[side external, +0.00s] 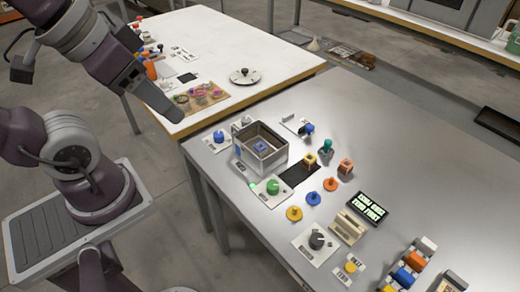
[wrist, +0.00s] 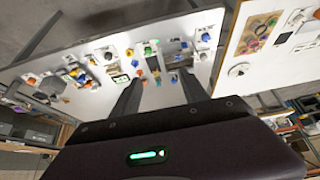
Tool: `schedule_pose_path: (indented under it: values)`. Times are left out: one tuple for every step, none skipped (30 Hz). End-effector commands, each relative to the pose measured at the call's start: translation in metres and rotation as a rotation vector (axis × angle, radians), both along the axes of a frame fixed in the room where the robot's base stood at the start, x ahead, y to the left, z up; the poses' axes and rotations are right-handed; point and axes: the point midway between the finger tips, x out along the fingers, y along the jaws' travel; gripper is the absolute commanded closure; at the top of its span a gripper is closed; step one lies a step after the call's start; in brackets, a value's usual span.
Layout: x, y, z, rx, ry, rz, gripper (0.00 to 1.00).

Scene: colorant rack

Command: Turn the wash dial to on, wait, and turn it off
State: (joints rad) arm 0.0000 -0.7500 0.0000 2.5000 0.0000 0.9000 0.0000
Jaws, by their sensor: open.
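Several dials stand on white plates on the grey metal table; their labels are too small to read, so I cannot tell which is the wash dial. A green dial (side external: 272,187) is in front of the square basin (side external: 270,160), with a small green light at its plate's left. A dark grey dial (side external: 316,240) is nearer the front, and a blue dial (side external: 218,137) is at the basin's left. My gripper (side external: 176,116) is high at the left, apart from all the dials. Its two fingers are spread and empty in the wrist view (wrist: 160,78).
Yellow, blue and orange knobs (side external: 330,184) lie loose right of the green dial. A black display with green text (side external: 367,208) and a rack of coloured blocks (side external: 408,270) stand farther right. A white table (side external: 215,45) with a round lid is behind.

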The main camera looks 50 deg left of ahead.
Motion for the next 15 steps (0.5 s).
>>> schedule_pose_path:
  values:
    - [0.0, 0.0, 0.0, 0.0, 0.0, 0.0, 0.48]
    - [0.0, 0.0, 0.0, 0.001, 0.001, -0.002, 0.48]
    - [0.003, 0.0, 0.0, 0.007, 0.006, -0.011, 0.48]
    - [0.007, 0.0, 0.0, 0.017, 0.016, -0.028, 0.48]
    - [0.013, 0.0, -0.001, 0.034, 0.031, -0.055, 0.48]
    - [0.026, 0.0, -0.003, 0.065, 0.057, -0.108, 0.48]
    - [0.038, -0.001, -0.006, 0.093, 0.082, -0.161, 0.48]
    - [0.052, -0.002, -0.011, 0.123, 0.11, -0.224, 0.48]
    - [0.073, -0.004, -0.02, 0.165, 0.149, -0.318, 0.48]
    - [0.088, -0.007, -0.028, 0.194, 0.176, -0.393, 0.48]
    - [0.103, -0.009, -0.039, 0.221, 0.203, -0.467, 0.48]
    - [0.122, -0.014, -0.055, 0.252, 0.237, -0.571, 0.48]
    - [0.136, -0.017, -0.069, 0.272, 0.262, -0.648, 0.48]
    - [0.148, -0.021, -0.085, 0.29, 0.285, -0.725, 0.48]
    - [0.163, -0.026, -0.108, 0.308, 0.314, -0.827, 0.48]
